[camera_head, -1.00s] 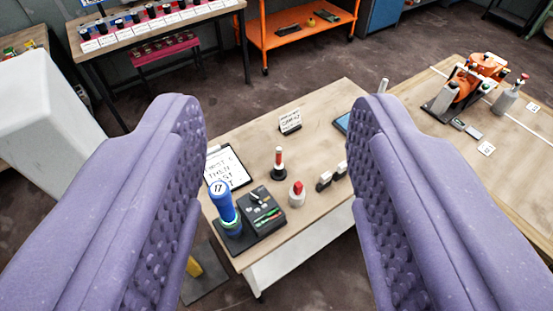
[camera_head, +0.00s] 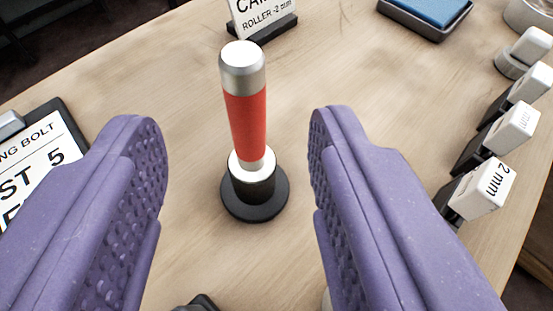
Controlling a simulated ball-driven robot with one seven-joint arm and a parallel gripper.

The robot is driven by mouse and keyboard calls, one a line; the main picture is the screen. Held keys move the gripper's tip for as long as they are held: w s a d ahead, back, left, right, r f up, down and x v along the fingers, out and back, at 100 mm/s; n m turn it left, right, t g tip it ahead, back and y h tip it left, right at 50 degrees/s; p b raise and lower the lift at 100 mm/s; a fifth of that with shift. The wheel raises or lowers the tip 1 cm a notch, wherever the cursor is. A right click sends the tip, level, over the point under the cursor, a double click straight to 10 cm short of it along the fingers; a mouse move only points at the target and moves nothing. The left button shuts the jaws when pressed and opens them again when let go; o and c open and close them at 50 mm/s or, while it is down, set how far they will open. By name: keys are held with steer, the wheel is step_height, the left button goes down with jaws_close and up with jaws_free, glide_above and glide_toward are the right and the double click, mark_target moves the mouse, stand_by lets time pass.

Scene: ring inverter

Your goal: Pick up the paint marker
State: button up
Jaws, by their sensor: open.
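The paint marker (camera_head: 246,112) looks to be the red cylinder with a silver top, standing upright in a round black holder (camera_head: 254,195) on the wooden table (camera_head: 330,75). My gripper (camera_head: 238,135) is open, with one purple padded finger on each side of the marker in the picture. There is a clear gap between each finger and the marker, and neither touches it. The fingers hide parts of the table at lower left and lower right.
A small sign (camera_head: 262,20) stands behind the marker. A clipboard (camera_head: 45,165) with printed text lies at the left. Several white-topped blocks (camera_head: 484,188) line the right side, one marked 2 mm. A blue pad in a tray (camera_head: 428,12) lies at the back right.

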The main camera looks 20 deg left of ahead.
mark_target(246, 102)
steer(key=b+x, duration=0.2)
steer(key=x, duration=0.4)
steer(key=shift+w+f, duration=0.15)
steer(key=shift+f, duration=0.05)
steer(key=shift+w+a, duration=0.15)
steer(key=shift+w, duration=0.25)
steer(key=shift+c, duration=0.2)
steer(key=c, duration=0.7)
